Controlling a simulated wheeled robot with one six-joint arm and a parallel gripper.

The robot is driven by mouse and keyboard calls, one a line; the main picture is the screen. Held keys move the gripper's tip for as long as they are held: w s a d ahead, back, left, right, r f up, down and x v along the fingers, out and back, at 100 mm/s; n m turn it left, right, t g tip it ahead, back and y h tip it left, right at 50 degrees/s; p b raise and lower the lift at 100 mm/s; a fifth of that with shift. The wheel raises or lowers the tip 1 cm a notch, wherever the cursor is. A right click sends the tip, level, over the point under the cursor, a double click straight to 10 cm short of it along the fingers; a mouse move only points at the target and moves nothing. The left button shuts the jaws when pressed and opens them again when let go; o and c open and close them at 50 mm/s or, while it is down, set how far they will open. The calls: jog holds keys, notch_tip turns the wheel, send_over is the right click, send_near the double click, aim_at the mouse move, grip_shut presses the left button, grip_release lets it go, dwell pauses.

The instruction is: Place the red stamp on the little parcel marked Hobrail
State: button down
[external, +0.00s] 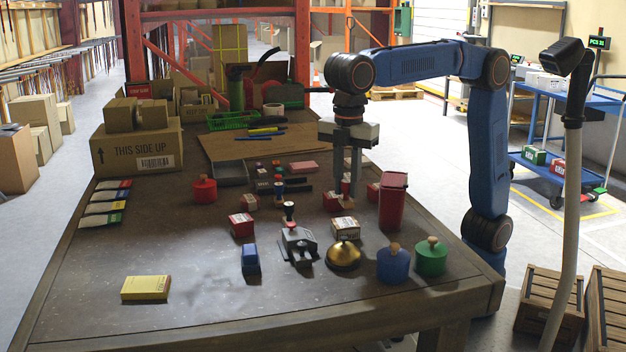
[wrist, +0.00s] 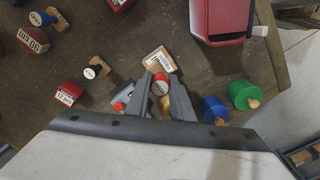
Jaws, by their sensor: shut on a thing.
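My gripper (external: 346,193) is shut on a red stamp (external: 346,186) above the right middle of the table. In the wrist view, the stamp's round red top (wrist: 161,84) shows between the fingertips; its lower end is hidden. A cream parcel with a white label (external: 345,228) lies on the table near the gripper; it also shows in the wrist view (wrist: 158,60), just beyond the fingertips. Red parcels with white labels stand at the left (external: 240,224) and behind (external: 332,201). The lettering is too small to tell which parcel reads Hobrail.
A brass bell (external: 343,255), a blue pot (external: 393,264), a green pot (external: 431,257) and a grey device (external: 298,243) stand in front. A yellow box (external: 145,288) lies front left, with bare table around it.

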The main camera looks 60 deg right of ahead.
aim_at(346, 194)
jog(key=shift+f, duration=2.1)
jog(key=shift+f, duration=0.15)
jog(key=c, duration=1.5)
grip_release()
jog(key=shift+c, duration=0.2)
notch_tip(346, 194, up, 12)
jog(key=shift+f, duration=0.1)
jog(key=shift+r, duration=0.3)
